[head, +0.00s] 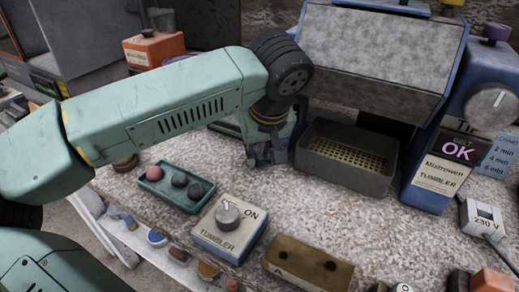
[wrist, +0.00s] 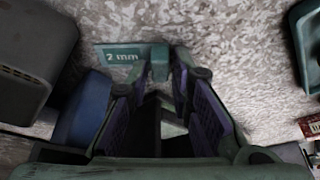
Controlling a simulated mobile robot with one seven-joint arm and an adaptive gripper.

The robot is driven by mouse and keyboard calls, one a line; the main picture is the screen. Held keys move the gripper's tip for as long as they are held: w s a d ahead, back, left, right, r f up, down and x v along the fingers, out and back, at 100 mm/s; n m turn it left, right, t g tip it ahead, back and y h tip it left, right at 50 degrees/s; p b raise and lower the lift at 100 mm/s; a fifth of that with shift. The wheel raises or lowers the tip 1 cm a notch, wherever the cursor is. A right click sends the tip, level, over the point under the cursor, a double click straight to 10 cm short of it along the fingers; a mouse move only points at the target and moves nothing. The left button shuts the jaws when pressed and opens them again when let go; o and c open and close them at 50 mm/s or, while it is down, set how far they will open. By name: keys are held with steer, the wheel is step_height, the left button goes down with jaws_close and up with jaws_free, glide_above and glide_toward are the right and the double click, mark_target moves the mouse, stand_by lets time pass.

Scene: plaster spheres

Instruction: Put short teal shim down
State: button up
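The short teal shim (wrist: 120,55), marked "2 mm", shows at the top of the wrist view as a flat plate with a thicker teal block at its right end. It appears to lie on the speckled bench top. My gripper (wrist: 163,78) has its two purple-padded fingers apart, with the teal block between or just beyond their tips. I cannot tell whether the tips touch it. In the head view my gripper (head: 265,157) points down close to the bench, left of the grey mesh-bottomed bin. I cannot make out the shim clearly there.
The grey bin (head: 345,178) and blue tumbler machine (head: 436,165) stand to the right. A teal tray (head: 152,187) with several balls, the tumbler switch box (head: 228,238) and a tan block with holes (head: 308,278) are nearer the front. Some bench between them is bare.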

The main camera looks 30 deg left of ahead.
steer(key=shift+o, duration=1.1)
